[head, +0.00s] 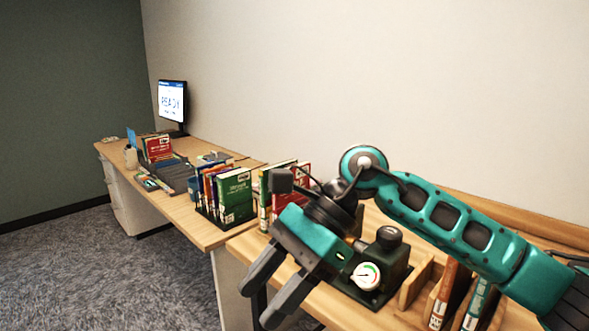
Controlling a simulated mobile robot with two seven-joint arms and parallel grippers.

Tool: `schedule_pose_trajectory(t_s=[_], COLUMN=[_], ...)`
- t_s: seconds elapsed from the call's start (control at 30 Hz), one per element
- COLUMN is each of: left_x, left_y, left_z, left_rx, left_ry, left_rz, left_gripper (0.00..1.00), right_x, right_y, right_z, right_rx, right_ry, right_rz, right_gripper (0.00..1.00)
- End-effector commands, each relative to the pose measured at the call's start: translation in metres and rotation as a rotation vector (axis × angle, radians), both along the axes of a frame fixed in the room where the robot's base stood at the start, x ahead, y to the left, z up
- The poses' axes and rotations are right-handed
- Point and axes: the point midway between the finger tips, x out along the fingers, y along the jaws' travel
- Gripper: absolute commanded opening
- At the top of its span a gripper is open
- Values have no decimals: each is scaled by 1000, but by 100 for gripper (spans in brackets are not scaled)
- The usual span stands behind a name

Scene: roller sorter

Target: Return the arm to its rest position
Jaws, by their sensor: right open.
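My right arm is teal and reaches in from the right over the near end of the desk. My right gripper (275,293) is open and empty. Its two dark fingers point down and to the left, past the desk's front edge and over the floor side. The wrist is beside a dark device with a round gauge (366,276); I cannot tell whether they touch. My left gripper is not in view.
Upright books stand in a dark holder (237,196), with more books (287,181) just behind my gripper. Two books (450,290) stand in a wooden rack under my forearm. A monitor (172,101) stands at the far end. Carpeted floor (110,262) is free at left.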

Motion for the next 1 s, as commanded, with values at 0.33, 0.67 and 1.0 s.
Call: schedule_pose_trajectory(t_s=[0.33, 0.67, 1.0], left_x=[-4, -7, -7], left_y=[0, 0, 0], left_z=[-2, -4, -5], left_rx=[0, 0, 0], left_ry=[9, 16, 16], left_rz=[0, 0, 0], left_gripper=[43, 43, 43], right_x=[-21, 42, 30], right_y=[48, -16, -134], right_z=[24, -21, -203], right_rx=[580, 957, -1067], right_ry=[878, 1848, -2419], right_rz=[-385, -838, 1119], right_gripper=[50, 50, 50])
